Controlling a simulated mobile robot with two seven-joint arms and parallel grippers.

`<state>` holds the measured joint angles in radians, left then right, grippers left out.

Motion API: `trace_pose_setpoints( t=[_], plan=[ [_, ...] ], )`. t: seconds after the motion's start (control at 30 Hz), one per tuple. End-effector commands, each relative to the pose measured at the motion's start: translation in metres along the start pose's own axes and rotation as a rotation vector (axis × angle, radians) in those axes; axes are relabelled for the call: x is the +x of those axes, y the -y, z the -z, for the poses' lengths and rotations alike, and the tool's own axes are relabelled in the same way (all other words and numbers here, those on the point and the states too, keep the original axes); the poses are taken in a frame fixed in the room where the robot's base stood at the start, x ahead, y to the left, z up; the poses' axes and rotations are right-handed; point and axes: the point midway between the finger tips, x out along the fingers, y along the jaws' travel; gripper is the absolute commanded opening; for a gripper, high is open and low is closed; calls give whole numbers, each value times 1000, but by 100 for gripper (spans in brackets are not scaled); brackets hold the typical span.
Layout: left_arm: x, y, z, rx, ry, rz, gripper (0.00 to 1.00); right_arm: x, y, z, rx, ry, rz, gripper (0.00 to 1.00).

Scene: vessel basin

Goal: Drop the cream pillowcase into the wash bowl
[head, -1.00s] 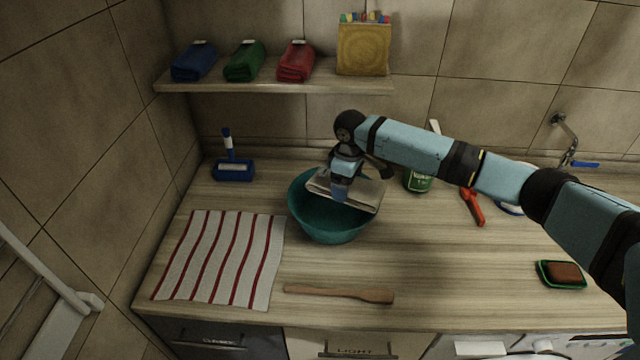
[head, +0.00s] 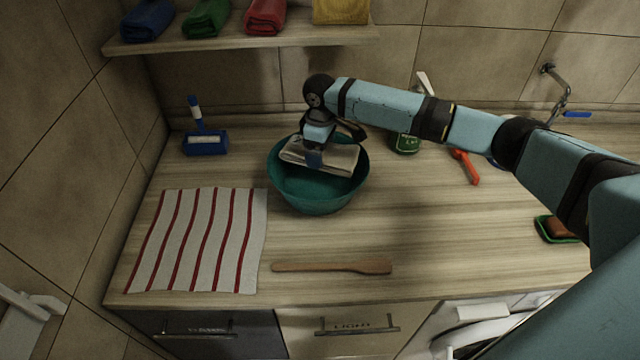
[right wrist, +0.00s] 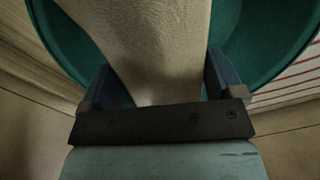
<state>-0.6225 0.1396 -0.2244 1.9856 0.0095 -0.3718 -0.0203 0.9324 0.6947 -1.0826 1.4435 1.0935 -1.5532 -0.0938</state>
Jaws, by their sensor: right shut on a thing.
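The cream pillowcase (head: 338,158) is a folded cloth held over the teal wash bowl (head: 318,200), within its rim in the head view. My right gripper (head: 314,158) is shut on the pillowcase. In the right wrist view the pillowcase (right wrist: 155,50) runs between the two blue fingers of my right gripper (right wrist: 160,85), with the bowl (right wrist: 265,40) behind it. Whether the cloth touches the bowl's far rim I cannot tell. My left gripper is not in view.
A red-striped towel (head: 200,240) lies left of the bowl and a wooden stick (head: 335,267) in front. A blue brush (head: 205,142) stands behind left. A green can (head: 406,143), an orange-handled tool (head: 466,167) and a soap dish (head: 552,230) are to the right. A shelf (head: 240,41) hangs above.

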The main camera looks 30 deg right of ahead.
Motion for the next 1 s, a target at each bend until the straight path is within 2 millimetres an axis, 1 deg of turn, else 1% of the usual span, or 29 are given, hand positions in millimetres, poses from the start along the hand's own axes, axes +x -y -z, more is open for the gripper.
trace_pose_setpoints(
  t=[0.03, 0.1, 0.33, 0.37, 0.4, 0.63, 0.73, 0.87, 1.0],
  plan=[
    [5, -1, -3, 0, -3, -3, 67, 5, 0, 0, 0, -1, -1, 56],
    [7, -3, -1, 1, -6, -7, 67, 5, 0, 0, 0, -1, -1, 56],
    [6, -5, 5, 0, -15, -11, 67, 3, 0, 0, 0, -1, -1, 56],
    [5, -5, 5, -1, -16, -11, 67, 3, 0, 0, 0, -1, -1, 94],
    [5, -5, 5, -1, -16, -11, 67, 4, 0, 0, 0, -1, -1, 100],
    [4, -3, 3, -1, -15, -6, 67, 4, 0, 0, -1, -1, 0, 100],
    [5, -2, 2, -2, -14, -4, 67, -3, 0, 1, 0, -2, -1, 100],
    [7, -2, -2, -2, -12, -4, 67, -23, 0, 1, -2, -4, -1, 100],
    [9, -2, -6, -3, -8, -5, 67, -56, 0, 1, -2, -5, -3, 100]
  ],
)
